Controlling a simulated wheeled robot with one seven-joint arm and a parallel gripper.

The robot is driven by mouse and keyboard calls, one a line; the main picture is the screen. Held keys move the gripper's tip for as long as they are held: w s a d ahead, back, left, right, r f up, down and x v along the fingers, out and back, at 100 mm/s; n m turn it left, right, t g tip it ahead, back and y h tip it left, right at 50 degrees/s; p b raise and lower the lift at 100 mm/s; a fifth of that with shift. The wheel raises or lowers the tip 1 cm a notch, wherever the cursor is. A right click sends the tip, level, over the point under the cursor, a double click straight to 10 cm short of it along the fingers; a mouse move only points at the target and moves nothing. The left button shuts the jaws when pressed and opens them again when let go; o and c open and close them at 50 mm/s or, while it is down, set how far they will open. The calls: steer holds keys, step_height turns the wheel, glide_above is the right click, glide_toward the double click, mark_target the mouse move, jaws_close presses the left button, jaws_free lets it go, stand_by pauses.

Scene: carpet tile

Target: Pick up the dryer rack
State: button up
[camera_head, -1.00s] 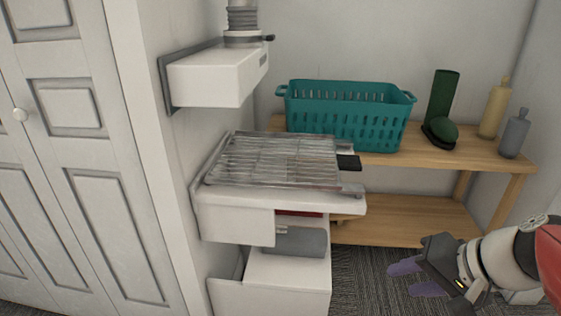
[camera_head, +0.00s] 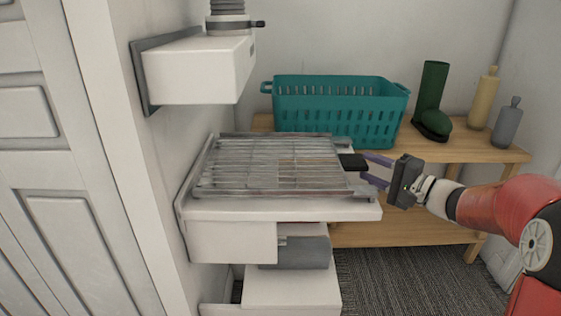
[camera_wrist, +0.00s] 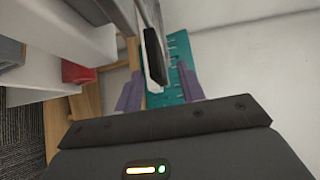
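The dryer rack (camera_head: 265,168) is a grey wire rack lying flat on the white wall-mounted shelf unit. Its black handle (camera_head: 352,162) sticks out from the right side. My gripper (camera_head: 370,170) is level with the handle, just to its right, with its two purple fingers pointing left. In the wrist view, the handle (camera_wrist: 154,58) appears between the spread fingertips of my gripper (camera_wrist: 158,75), with gaps on both sides. My gripper is open and holds nothing. Most of the rack is out of the wrist view.
A white shelf unit (camera_head: 235,242) holds the rack, with a grey rolled item (camera_head: 300,252) below. A teal basket (camera_head: 340,108), green boot (camera_head: 432,100) and two bottles stand on a wooden bench (camera_head: 470,150) behind. A white box (camera_head: 200,72) hangs above the rack.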

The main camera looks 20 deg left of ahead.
mark_target(357, 161)
steer(key=x, duration=0.4)
steer(key=shift+s+a+f, duration=0.1)
steer(key=shift+a+f, duration=0.1)
jaws_close()
